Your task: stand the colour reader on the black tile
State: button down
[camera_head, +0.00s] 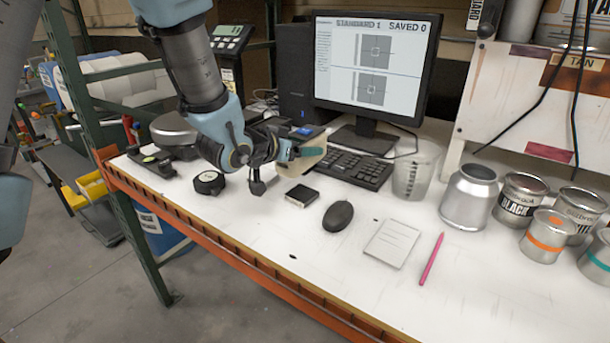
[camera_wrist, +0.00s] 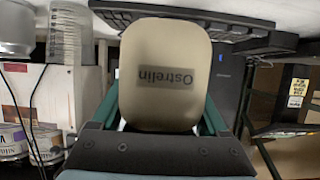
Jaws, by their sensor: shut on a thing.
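The colour reader (camera_head: 314,147) is a beige, rounded body. My gripper (camera_head: 290,153) is shut on it and holds it in the air above the bench, by the left end of the keyboard. In the wrist view the reader (camera_wrist: 165,50) fills the space between the teal fingers, with a dark label reading "Ostrelin" upside down. The black tile (camera_head: 301,195) is a small flat dark square with a pale edge. It lies on the white bench just below and in front of the reader, apart from it, with nothing on it.
A keyboard (camera_head: 350,168) and monitor (camera_head: 372,60) stand behind. A black mouse (camera_head: 338,216) lies right of the tile, a tape measure (camera_head: 209,182) to the left. A clear beaker (camera_head: 415,170) and several paint cans (camera_head: 518,200) stand at right. The bench front is mostly clear.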

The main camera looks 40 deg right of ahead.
jog(key=shift+f+p, duration=0.8)
jog(key=shift+f, duration=2.6)
jog(key=shift+f, duration=0.15)
grip_release()
